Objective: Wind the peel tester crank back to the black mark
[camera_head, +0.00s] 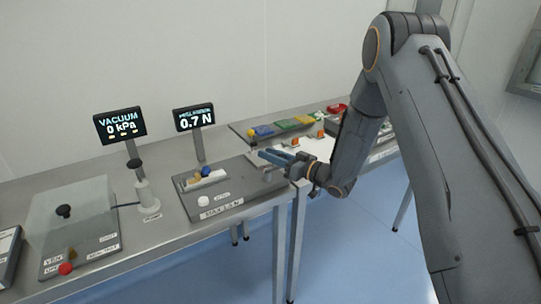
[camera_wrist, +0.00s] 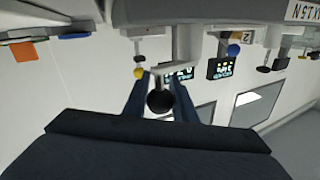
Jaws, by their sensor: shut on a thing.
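The peel tester (camera_head: 222,205) is a dark plate with a label reading MAX 1.5 N, and a display (camera_head: 194,117) behind it reads 0.7 N. My gripper (camera_head: 272,157) is at the plate's right end. In the wrist view my gripper (camera_wrist: 160,90) is shut on the crank knob (camera_wrist: 160,102), a round black ball between the two dark fingers. A pale crank arm (camera_wrist: 184,50) shows just beyond it. In the head view my gripper mostly hides the crank. I cannot make out the black mark.
A vacuum display (camera_head: 120,124) reads 0 kPa at left, above a clear-covered box (camera_head: 75,215) with a red knob (camera_head: 65,268). A white button (camera_head: 203,201) sits on the tester plate. Coloured pieces (camera_head: 283,124) lie on a tray behind my gripper.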

